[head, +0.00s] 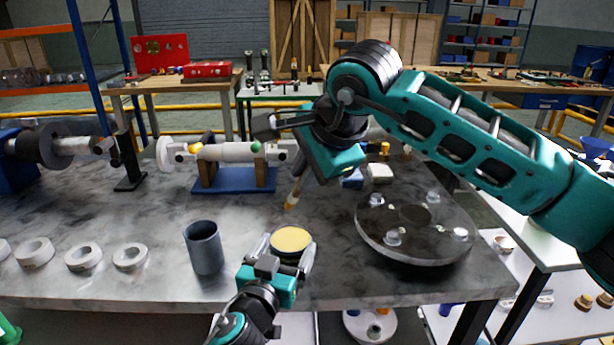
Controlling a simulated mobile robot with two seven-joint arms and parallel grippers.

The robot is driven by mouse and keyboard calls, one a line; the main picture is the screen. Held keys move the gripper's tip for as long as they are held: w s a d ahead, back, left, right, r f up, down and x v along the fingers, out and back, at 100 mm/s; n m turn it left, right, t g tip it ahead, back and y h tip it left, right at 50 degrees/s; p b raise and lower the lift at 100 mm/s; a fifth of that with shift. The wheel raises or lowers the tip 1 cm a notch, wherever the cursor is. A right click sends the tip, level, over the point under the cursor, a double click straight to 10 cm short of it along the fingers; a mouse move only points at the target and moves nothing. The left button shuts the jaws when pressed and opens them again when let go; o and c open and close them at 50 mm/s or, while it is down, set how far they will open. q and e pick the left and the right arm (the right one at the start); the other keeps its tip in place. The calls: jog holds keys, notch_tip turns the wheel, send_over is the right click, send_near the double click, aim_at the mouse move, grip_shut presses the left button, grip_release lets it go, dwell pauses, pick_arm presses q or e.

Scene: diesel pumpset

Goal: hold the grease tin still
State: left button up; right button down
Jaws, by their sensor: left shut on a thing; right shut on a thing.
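The grease tin (291,240) is a low round tin with a yellow top surface, near the front edge of the grey worktable. My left gripper (289,252) comes from below with a finger on either side of the tin and is shut on it. The tin looks upright; its lower part is hidden by the gripper. My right gripper (303,164) is above and behind the tin, shut on a slim brush-like tool (294,191). The tool hangs down with its yellowish tip just behind the tin, apart from it. The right gripper's fingers are partly hidden.
A dark grey cup (204,247) stands left of the tin, with pale rings (83,257) farther left. A round flange plate (416,222) with studs lies to the right. A shaft on a blue stand (236,180) is behind. Bare table lies between them.

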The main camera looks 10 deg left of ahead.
dwell(0.3)
pick_arm(q)
jog(key=o, duration=1.1)
jog(key=shift+c, duration=0.2)
jog(key=shift+s, duration=0.1)
